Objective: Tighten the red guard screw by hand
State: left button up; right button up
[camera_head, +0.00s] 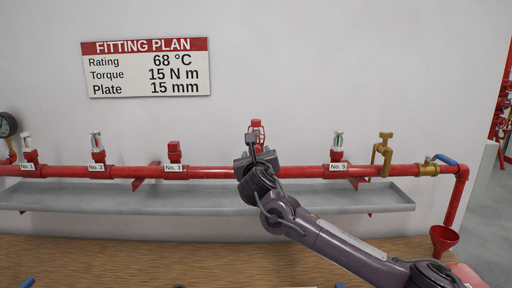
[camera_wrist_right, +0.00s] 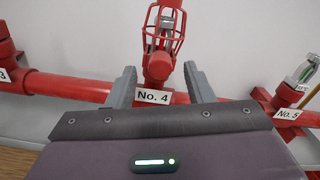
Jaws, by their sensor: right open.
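A red wire guard (camera_wrist_right: 164,28) stands upright around a sprinkler head on the No. 4 outlet of the red pipe (camera_wrist_right: 70,86). The guard also shows in the head view (camera_head: 256,130), partly hidden by my right arm. My right gripper (camera_wrist_right: 160,80) is open, with one finger on each side of the No. 4 fitting just below the guard. I cannot tell whether the fingers touch it. The No. 4 label (camera_wrist_right: 154,96) shows between the fingers. I cannot make out the guard screw itself. My left gripper is not in view.
Sprinklers No. 1 (camera_head: 28,146), No. 2 (camera_head: 97,146) and No. 5 (camera_head: 337,144) and a red plug at No. 3 (camera_head: 174,150) stand along the pipe. A grey trough (camera_head: 130,198) runs below. A brass valve (camera_head: 428,169) and red funnel (camera_head: 443,238) are at right.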

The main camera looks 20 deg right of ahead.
jog(key=shift+x, duration=1)
jog(key=c, duration=1)
